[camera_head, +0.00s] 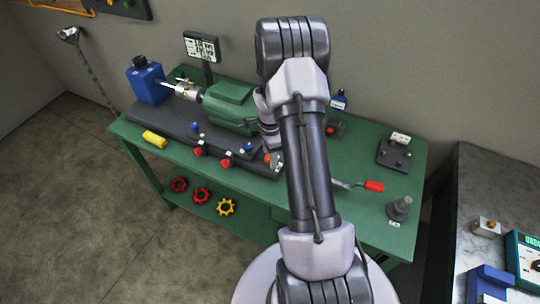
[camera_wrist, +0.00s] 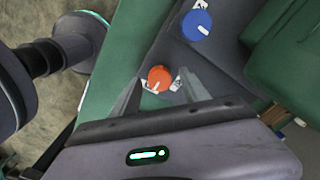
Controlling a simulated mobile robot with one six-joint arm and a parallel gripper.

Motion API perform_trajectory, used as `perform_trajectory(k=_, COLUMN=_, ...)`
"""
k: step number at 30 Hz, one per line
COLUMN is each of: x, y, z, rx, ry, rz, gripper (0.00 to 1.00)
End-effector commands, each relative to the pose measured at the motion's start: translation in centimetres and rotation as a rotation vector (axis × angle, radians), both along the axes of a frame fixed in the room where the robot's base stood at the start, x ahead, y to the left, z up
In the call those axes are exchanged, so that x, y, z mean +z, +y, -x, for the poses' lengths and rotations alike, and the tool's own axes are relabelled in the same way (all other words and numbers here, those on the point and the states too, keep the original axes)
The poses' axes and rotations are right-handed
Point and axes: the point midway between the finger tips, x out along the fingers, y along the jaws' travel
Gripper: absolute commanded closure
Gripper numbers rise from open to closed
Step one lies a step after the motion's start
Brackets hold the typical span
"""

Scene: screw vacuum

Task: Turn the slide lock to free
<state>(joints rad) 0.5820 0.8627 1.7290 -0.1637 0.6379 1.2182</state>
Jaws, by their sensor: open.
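In the wrist view an orange knob (camera_wrist: 160,78) with a white pointer mark sits between the fingertips of my gripper (camera_wrist: 156,88). The fingers stand apart on either side of it; whether they touch it I cannot tell. White label plates show beside the knob, partly covered. A blue knob (camera_wrist: 196,25) with a white mark is just beyond. In the head view the orange knob (camera_head: 267,157) is at the right end of the dark machine bed, close to my arm. No readable label shows which knob is the slide lock. My gripper is mostly hidden behind my arm there.
The green machine (camera_head: 232,98) stands on the bench beside the knobs. Red knobs (camera_head: 226,163) and blue knobs (camera_head: 248,147) sit close by. A red-handled lever (camera_head: 373,186) and a grey post (camera_head: 399,208) are on the right.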

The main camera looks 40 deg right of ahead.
Motion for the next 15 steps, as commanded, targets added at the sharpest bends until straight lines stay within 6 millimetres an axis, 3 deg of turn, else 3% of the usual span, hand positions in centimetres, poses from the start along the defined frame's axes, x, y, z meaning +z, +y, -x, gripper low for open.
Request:
perform_trajectory(k=7, x=-0.08, y=0.0, z=-0.01, rx=0.0, ry=0.0, rz=0.0, gripper=0.47)
perform_trajectory(k=15, x=-0.07, y=0.0, z=-0.01, rx=0.0, ry=0.0, rz=0.0, gripper=1.0)
